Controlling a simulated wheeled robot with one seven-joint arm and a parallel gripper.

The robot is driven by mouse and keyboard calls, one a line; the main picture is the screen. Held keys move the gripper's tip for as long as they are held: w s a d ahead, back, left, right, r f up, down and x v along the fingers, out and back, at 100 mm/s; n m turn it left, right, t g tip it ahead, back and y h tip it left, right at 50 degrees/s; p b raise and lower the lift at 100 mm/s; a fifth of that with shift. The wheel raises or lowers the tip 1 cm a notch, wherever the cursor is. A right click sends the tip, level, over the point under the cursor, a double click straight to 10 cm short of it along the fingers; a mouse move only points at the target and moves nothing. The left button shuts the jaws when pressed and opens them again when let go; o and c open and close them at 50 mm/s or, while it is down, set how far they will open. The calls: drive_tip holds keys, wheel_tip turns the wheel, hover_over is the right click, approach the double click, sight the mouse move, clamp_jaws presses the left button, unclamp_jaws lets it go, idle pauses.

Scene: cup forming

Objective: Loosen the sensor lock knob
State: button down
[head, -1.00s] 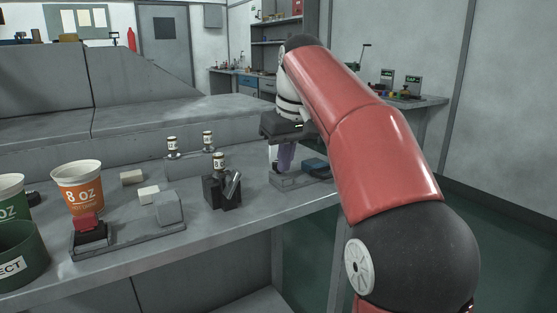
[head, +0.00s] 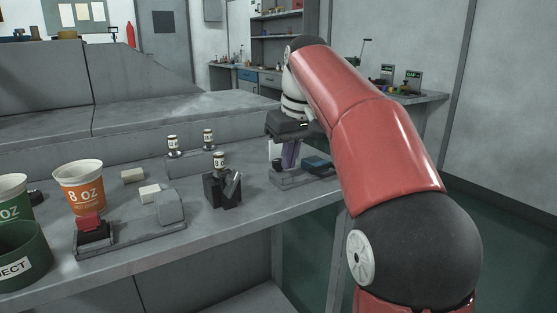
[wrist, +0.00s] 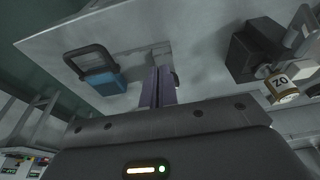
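My gripper (head: 290,166) points down over the right end of the bench, at a low grey fixture (head: 284,183) with a blue block. In the wrist view, the two purple-grey fingers (wrist: 160,72) are close together with only a thin gap. A small dark rounded part (wrist: 176,80), perhaps the sensor lock knob, shows just beside the right finger. I cannot tell whether the fingers touch it; the fingers hide part of it. The blue block (head: 318,164) sits right of the fingers in the head view; it also shows with a dark handle in the wrist view (wrist: 102,82).
A black block (head: 221,192) with a lever and a small labelled cylinder (head: 219,160) stands left of my gripper. Two more labelled cylinders stand behind it. An orange 8 OZ cup (head: 84,190), a green cup (head: 12,200) and a green reject bin (head: 22,258) are at left.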

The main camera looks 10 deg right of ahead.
drive_tip(key=shift+s, duration=0.1)
drive_tip(key=shift+s+d, duration=0.15)
drive_tip(key=shift+s, duration=0.05)
drive_tip(key=v, duration=0.3)
drive_tip(key=w+v, duration=0.1)
drive_tip(key=v, duration=0.1)
drive_tip(key=shift+r, duration=0.55)
drive_tip(key=shift+a+f+b, duration=0.25)
drive_tip(key=shift+f+b, duration=0.15)
drive_tip(key=shift+f, duration=0.6)
drive_tip(key=shift+a+f+b, duration=0.25)
drive_tip(key=shift+f+b, duration=0.15)
drive_tip(key=shift+f, duration=0.6)
drive_tip(key=shift+a+f+b, duration=0.2)
drive_tip(key=shift+f+b, duration=0.2)
drive_tip(key=shift+f, duration=0.65)
